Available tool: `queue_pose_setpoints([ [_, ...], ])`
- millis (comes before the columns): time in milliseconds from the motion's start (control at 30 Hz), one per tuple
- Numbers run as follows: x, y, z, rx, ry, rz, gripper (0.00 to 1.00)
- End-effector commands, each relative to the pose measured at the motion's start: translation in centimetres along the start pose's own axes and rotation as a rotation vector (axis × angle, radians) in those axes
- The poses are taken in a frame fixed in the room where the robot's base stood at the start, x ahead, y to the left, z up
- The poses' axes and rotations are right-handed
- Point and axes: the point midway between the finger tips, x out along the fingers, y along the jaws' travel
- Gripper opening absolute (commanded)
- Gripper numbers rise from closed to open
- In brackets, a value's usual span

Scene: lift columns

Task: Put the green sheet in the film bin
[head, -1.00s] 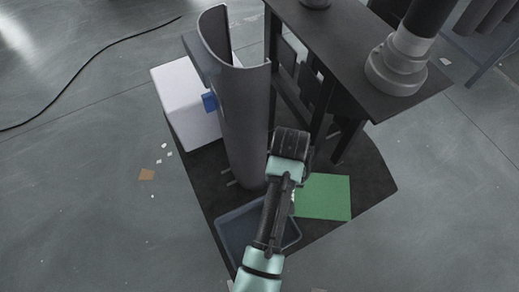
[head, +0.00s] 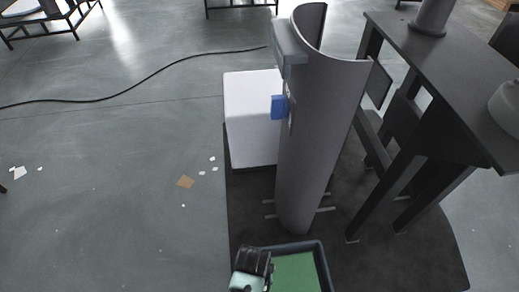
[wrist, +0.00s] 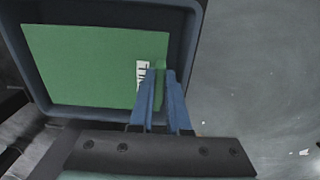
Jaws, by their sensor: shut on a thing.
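The green sheet (wrist: 85,62) is flat and lies within the outline of a dark blue bin (wrist: 188,45) in the wrist view. My gripper (wrist: 160,68) has its blue fingers shut on the sheet's right edge, beside a white label with partly covered lettering. In the head view, the sheet (head: 295,274) shows inside the rim of the bin (head: 323,266) at the bottom edge. My wrist covers the bin's left part there, and the fingertips are hidden. I cannot tell whether the sheet touches the bin's floor.
A tall grey curved column (head: 315,140) stands just behind the bin. A white box (head: 250,135) is behind it at left, and a dark table (head: 455,75) stands at right. A black cable (head: 130,92) and scraps (head: 185,181) lie on the open floor at left.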

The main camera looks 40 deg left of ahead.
Motion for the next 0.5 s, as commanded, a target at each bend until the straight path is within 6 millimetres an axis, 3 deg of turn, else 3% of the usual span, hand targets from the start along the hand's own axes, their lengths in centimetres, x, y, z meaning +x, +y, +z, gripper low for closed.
queue_pose_setpoints([
  [33,1.5,0.0,0.0,0.000,0.000,0.000,0.00],
  [100,2.4,0.0,-0.1,0.000,0.000,0.000,0.00],
  [267,3.4,0.0,-0.1,0.001,0.000,0.000,0.00],
  [500,6.7,0.0,0.0,0.000,0.000,0.000,0.00],
])
